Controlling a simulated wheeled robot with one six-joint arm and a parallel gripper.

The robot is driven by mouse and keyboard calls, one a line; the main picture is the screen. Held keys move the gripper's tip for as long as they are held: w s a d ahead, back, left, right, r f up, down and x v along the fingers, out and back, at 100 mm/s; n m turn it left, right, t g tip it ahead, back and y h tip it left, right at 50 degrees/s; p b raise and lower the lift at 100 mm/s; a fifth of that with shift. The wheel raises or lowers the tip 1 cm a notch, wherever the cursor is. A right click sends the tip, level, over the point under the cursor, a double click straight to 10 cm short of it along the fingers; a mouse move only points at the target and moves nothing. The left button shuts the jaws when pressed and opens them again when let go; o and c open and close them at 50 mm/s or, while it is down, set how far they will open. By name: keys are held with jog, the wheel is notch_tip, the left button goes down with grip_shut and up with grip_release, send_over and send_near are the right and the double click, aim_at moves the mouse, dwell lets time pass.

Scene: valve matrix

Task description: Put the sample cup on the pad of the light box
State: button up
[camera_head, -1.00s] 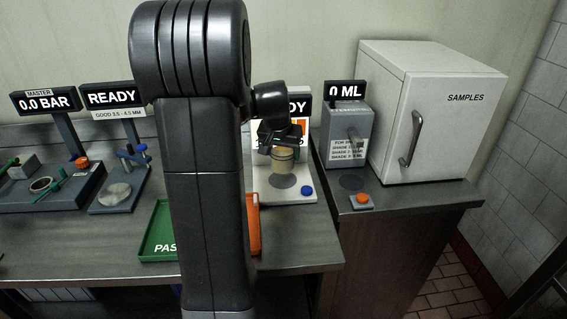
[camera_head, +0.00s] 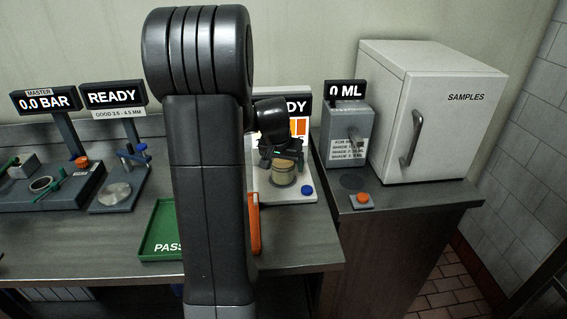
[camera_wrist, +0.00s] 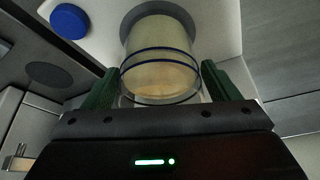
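The sample cup (camera_head: 284,174), a clear cup with tan contents, stands upright on the dark round pad (camera_head: 272,181) of the light box (camera_head: 301,197). In the wrist view the cup (camera_wrist: 160,55) shows two blue rings, and the pad's edge (camera_wrist: 129,17) shows beside it. My gripper (camera_head: 284,149) is just above and behind the cup in the head view. In the wrist view its green fingers (camera_wrist: 162,68) flank the cup, with slim gaps visible; it looks open. The light box display is partly hidden behind my arm.
A blue button (camera_head: 307,190) is on the light box, right of the cup. A grey dispenser (camera_head: 347,125) reading 0 ML and a white SAMPLES cabinet (camera_head: 440,125) stand to the right. A green tray (camera_head: 161,228) and an orange tray (camera_head: 255,222) flank my arm.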

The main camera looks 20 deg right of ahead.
jog(key=shift+r, duration=0.1)
jog(key=shift+r, duration=0.3)
jog(key=v, duration=1.1)
jog(key=shift+a+r, duration=0.2)
jog(key=shift+r, duration=0.05)
